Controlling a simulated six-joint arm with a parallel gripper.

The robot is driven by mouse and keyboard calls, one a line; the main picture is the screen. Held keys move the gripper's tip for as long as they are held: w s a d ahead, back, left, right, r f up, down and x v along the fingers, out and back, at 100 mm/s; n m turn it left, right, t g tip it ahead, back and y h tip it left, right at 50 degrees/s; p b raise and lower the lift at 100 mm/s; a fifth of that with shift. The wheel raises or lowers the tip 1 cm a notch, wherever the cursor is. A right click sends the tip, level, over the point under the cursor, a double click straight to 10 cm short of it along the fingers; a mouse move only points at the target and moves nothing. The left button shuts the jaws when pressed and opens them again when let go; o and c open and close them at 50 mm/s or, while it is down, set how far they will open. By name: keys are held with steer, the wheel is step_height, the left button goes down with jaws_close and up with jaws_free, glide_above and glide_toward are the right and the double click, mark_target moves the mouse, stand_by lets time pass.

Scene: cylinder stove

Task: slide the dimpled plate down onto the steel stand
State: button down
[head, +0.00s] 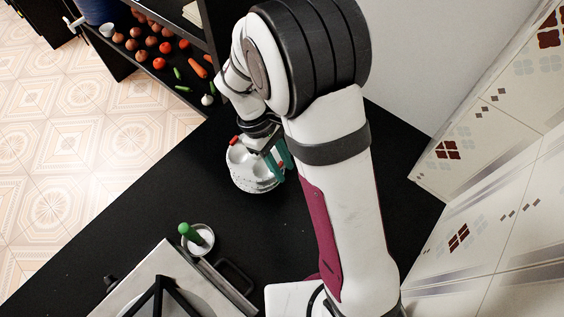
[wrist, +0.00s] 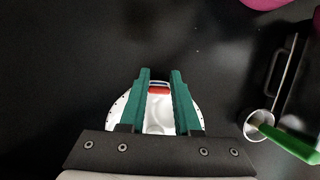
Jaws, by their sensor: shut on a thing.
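The dimpled plate (head: 238,155) is white and round, with shallow hollows, in the middle of the head view. It also shows in the wrist view (wrist: 158,115), between and beside the fingers. My gripper (head: 278,158) has teal fingers and is shut on the plate; in the wrist view its fingertips (wrist: 160,77) flank a red piece (wrist: 159,89) at the plate's far edge. White layered rims with small dark holes (head: 258,184) show under the plate in the head view. I cannot clearly tell the steel stand apart from the plate, nor whether the plate is seated.
A small round cup (head: 207,236) with a green-handled tool (head: 190,232) stands at the lower left of the black counter (head: 140,200), beside a stove (head: 125,295). A shelf of vegetables (head: 165,62) is at the back left. Counter around the plate is clear.

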steer(key=shift+f, duration=0.2)
steer(key=c, duration=0.5)
jaws_free()
steer(key=shift+c, duration=0.2)
steer(key=v, duration=1.5)
steer(key=shift+a+r, duration=0.2)
steer(key=shift+r, duration=0.15)
steer(key=x, duration=1.5)
steer(key=shift+d+f, duration=0.15)
steer(key=shift+d, duration=0.05)
